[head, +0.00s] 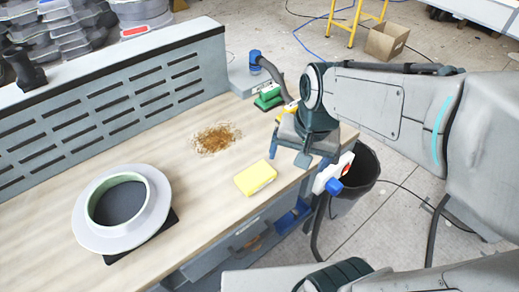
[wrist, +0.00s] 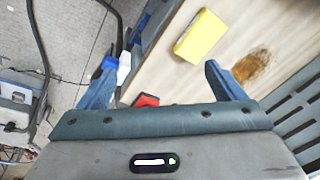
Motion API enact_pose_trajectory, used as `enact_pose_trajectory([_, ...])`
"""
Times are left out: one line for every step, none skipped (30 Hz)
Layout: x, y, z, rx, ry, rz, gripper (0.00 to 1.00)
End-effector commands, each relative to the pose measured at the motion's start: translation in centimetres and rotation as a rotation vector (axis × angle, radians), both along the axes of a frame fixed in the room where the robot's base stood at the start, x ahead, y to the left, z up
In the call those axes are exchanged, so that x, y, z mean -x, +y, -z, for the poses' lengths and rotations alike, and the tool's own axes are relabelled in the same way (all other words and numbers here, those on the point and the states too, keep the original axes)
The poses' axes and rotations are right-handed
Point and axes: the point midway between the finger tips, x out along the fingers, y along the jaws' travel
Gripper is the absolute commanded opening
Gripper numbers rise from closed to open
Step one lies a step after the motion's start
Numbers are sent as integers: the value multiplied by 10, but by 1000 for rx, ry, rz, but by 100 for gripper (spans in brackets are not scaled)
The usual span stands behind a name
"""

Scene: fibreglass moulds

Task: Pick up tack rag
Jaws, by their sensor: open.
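A yellow, flat rectangular pad (head: 256,178), which looks like the folded tack rag, lies on the wooden bench top near its front edge. It also shows in the wrist view (wrist: 202,37), ahead of the fingers and towards the right one. My gripper (head: 297,158) is open and empty, with its blue fingers (wrist: 158,68) spread wide. It is above the bench edge, to the right of the yellow pad and apart from it.
A white ring-shaped mould (head: 88,222) stands on the bench at left. Brown loose fibres (head: 216,138) lie behind the pad. Green blocks (head: 268,97) stand near my arm. A white bottle with a blue cap (head: 334,186) is at the bench edge, beside a black bin (head: 362,168).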

Motion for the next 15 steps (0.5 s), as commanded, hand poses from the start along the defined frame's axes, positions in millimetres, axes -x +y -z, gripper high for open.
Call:
enact_pose_trajectory([-12,12,-1,-14,41,64,89])
enact_pose_trajectory([-19,18,0,-20,61,115,89])
enact_pose_trajectory([-28,26,2,-26,86,183,89])
enact_pose_trajectory([-34,32,4,-27,102,232,89])
enact_pose_trajectory([-40,37,6,-26,119,281,89])
enact_pose_trajectory([-47,45,9,-23,136,343,89])
enact_pose_trajectory([-51,51,12,-19,147,387,89])
enact_pose_trajectory([-56,56,14,-15,156,427,89])
enact_pose_trajectory([-60,62,17,-8,165,478,89])
enact_pose_trajectory([-64,67,19,-2,170,511,89])
enact_pose_trajectory([-67,70,21,3,174,541,89])
enact_pose_trajectory([-69,74,23,9,178,575,89])
enact_pose_trajectory([-71,77,24,13,179,596,89])
enact_pose_trajectory([-73,79,25,15,180,614,89])
enact_pose_trajectory([-74,81,27,20,181,633,89])
